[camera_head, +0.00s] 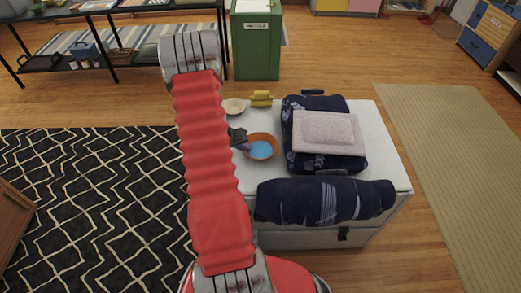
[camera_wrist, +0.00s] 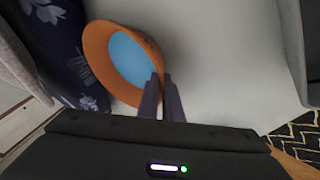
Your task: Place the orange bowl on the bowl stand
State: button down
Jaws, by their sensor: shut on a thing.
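The orange bowl (camera_head: 262,147) has a blue inside. It is at the left part of the white top of the low sectional piece, beside the dark blue cushions. My gripper (camera_head: 243,147) is at the bowl's left side, partly behind my red arm. In the wrist view, the bowl (camera_wrist: 127,60) is at the upper left, and the fingers of my gripper (camera_wrist: 161,78) are shut on its right rim. I cannot tell whether the bowl touches the surface. A small cream round object (camera_head: 234,106) lies farther back; I cannot tell whether it is the bowl stand.
A yellow object (camera_head: 262,98) is at the back edge of the white top (camera_head: 385,125). Dark blue cushions (camera_head: 325,202) and a folded pale cloth (camera_head: 328,132) fill its right and front. A green cabinet (camera_head: 257,45) stands behind. White surface around the bowl is bare.

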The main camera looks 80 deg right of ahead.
jog(key=shift+r, duration=0.1)
notch_tip(320, 180, up, 10)
jog(key=shift+f, duration=0.1)
dwell(0.8)
dwell(0.4)
